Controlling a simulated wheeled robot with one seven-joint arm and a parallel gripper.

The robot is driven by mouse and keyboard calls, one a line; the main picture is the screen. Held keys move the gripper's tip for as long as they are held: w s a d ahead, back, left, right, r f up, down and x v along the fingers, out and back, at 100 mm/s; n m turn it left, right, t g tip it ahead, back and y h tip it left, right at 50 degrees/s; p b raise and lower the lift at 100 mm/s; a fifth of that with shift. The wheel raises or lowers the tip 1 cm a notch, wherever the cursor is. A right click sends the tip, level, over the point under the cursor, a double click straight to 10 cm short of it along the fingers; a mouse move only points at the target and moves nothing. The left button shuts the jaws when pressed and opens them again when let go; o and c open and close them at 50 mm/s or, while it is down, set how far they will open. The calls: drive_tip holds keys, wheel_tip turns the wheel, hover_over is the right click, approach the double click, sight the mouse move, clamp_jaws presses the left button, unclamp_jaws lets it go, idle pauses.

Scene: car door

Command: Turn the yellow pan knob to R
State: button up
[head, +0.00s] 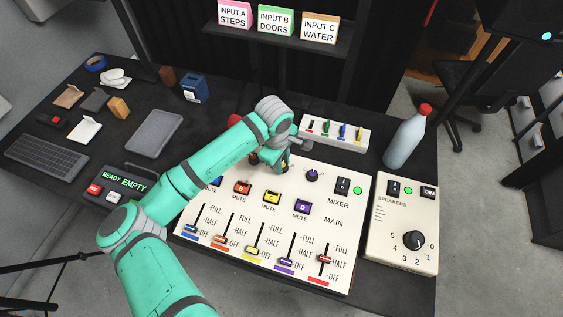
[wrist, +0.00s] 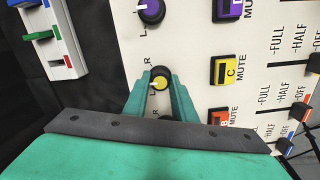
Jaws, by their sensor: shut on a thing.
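The yellow pan knob (wrist: 160,82) sits between the two fingers of my gripper (wrist: 160,92) in the wrist view. It has a yellow cap and a dark side. The fingers close around it from both sides. A short pale pointer mark shows on the cap, but its exact angle is hard to tell. L and R letters are printed beside the knobs on the white mixer panel (head: 325,180).
The purple pan knob (head: 312,175) stands right of my gripper; it also shows in the wrist view (wrist: 151,11). The yellow C mute button (head: 272,197) and sliders lie nearer. Behind is a white box with coloured switches (head: 338,132). A bottle (head: 407,138) stands at the right.

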drive_tip(key=shift+a+m, duration=0.1)
drive_tip(key=shift+m, duration=0.2)
drive_tip(key=m, duration=0.5)
drive_tip(key=shift+w, duration=0.1)
drive_tip(key=m, duration=0.6)
idle(0.4)
drive_tip(key=shift+m, duration=0.3)
drive_tip(key=o, duration=1)
drive_tip(key=shift+o, duration=0.2)
drive_tip(key=shift+r, duration=0.1)
wheel_tip(320, 180, up, 11)
drive_tip(key=s, duration=0.1)
drive_tip(key=shift+a+f, duration=0.2)
